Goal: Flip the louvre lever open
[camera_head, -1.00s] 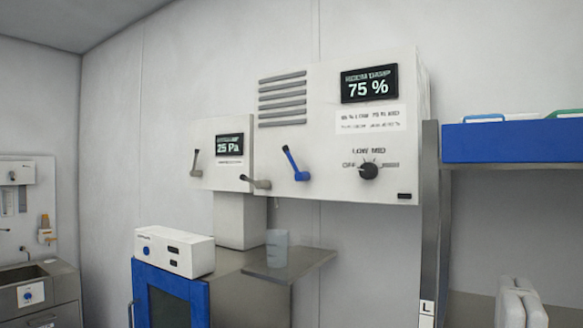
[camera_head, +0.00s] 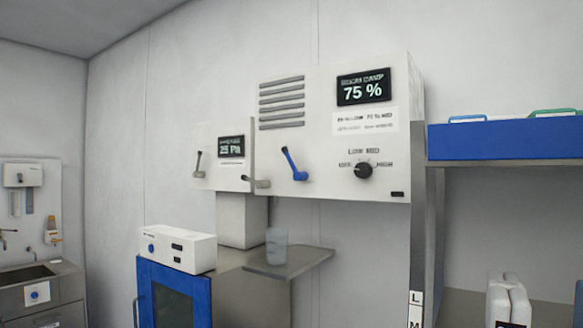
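A white wall unit (camera_head: 330,165) hangs at the centre, with grey louvre slats (camera_head: 282,102) at its upper left. Below the slats is a blue lever (camera_head: 293,164), its arm tilted up and to the left from its pivot. A grey lever (camera_head: 256,182) lies nearly level at the unit's lower left edge. Another grey lever (camera_head: 198,165) stands near upright on the smaller white panel (camera_head: 225,135) to the left. No label tells which lever works the louvre. Neither of my grippers is in view.
A black dial (camera_head: 363,170) and a display (camera_head: 364,86) reading 75 % are on the unit. Below stand a steel shelf (camera_head: 305,262) with a clear cup (camera_head: 277,246), a white box (camera_head: 180,250) and a blue-framed cabinet (camera_head: 147,279). A blue bin (camera_head: 500,139) sits on the right shelf.

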